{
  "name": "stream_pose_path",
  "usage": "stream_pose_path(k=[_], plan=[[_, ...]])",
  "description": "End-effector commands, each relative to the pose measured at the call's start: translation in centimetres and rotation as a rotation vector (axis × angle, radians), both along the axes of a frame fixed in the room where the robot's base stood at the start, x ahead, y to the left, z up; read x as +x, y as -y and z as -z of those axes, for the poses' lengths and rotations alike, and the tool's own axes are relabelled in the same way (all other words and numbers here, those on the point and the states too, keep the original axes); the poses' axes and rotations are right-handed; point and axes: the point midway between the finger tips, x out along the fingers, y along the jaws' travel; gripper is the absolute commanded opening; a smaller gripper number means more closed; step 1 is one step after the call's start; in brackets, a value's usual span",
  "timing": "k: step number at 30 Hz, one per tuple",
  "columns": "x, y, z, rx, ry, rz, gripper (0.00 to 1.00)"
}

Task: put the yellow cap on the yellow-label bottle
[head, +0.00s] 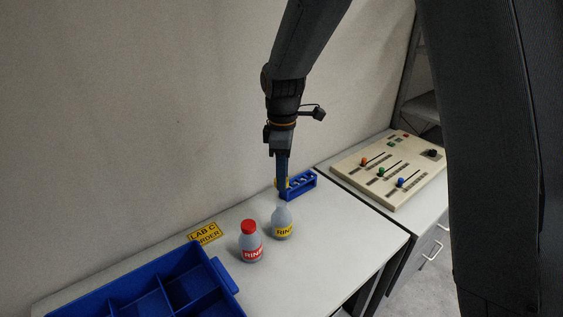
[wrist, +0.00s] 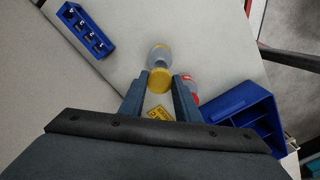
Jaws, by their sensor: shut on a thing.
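The yellow cap (wrist: 160,80) is between the two fingertips of my gripper (wrist: 161,77) in the wrist view, and the gripper is shut on it. In the head view my gripper (head: 283,191) points down just above the yellow-label bottle (head: 283,228), and its fingers mostly hide the cap. The bottle is grey, upright and shows no cap in the head view. In the wrist view the bottle (wrist: 159,54) appears beyond the cap, partly covered by it. I cannot tell whether the cap touches the bottle's neck.
A red-capped, red-label bottle (head: 249,246) stands just left of the yellow-label bottle. A blue slotted rack (head: 302,184) is behind, near the wall. A blue divided bin (head: 222,276) and a yellow label (head: 205,233) lie left. A slider panel (head: 390,170) is at right.

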Motion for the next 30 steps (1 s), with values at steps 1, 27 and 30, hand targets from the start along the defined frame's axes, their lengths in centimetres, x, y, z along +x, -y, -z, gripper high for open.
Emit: stream_pose_path(k=[1, 27, 30], plan=[[0.0, 0.0, 0.1, 0.000, 0.000, -0.002, 0.09], [0.0, 0.0, 6.2, 0.000, 0.000, 0.002, 0.09], [0.0, 0.0, 6.4, 0.000, 0.000, 0.002, 0.09]])
